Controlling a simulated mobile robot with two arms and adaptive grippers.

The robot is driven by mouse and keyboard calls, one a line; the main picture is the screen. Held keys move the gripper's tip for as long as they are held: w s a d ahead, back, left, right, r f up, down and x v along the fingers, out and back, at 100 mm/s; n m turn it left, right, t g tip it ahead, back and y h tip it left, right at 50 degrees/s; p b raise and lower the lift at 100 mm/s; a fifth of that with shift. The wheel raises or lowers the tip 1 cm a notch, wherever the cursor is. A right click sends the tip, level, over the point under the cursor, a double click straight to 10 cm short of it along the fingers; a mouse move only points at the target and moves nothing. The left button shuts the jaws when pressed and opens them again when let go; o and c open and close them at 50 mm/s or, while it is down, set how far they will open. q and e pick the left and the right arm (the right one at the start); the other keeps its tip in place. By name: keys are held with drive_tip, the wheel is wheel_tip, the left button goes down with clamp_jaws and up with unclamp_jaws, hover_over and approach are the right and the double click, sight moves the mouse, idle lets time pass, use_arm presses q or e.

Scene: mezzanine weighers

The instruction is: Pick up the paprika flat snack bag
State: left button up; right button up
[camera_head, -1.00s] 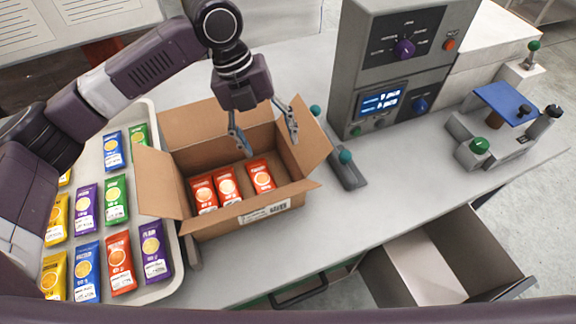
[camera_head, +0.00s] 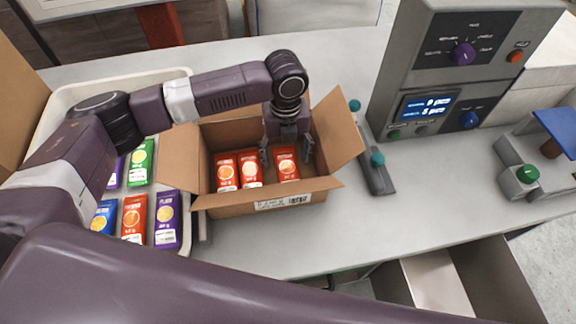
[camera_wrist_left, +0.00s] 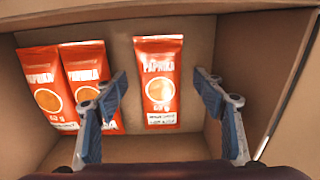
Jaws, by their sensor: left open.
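Two are side by side at the left, the left one (camera_head: 226,172) and the middle one (camera_head: 249,169). In the head view my left gripper (camera_head: 286,152) is inside the box, just behind the right bag's top. Another red-orange bag (camera_head: 133,217) is in the tray. My right gripper is not visible.
A white tray (camera_head: 187,88) with several coloured bags stands left of the box. The box flaps stand open around it. A grey control unit (camera_head: 410,75) and a bar with green knobs (camera_head: 377,175) are to the right. An open drawer (camera_head: 440,280) is below the counter.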

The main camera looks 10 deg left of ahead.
use_arm(q)
drive_tip(key=shift+f, duration=0.3)
drive_tip(key=shift+c, duration=0.7)
drive_tip(key=c, duration=1.1)
drive_tip(key=shift+r, duration=0.15)
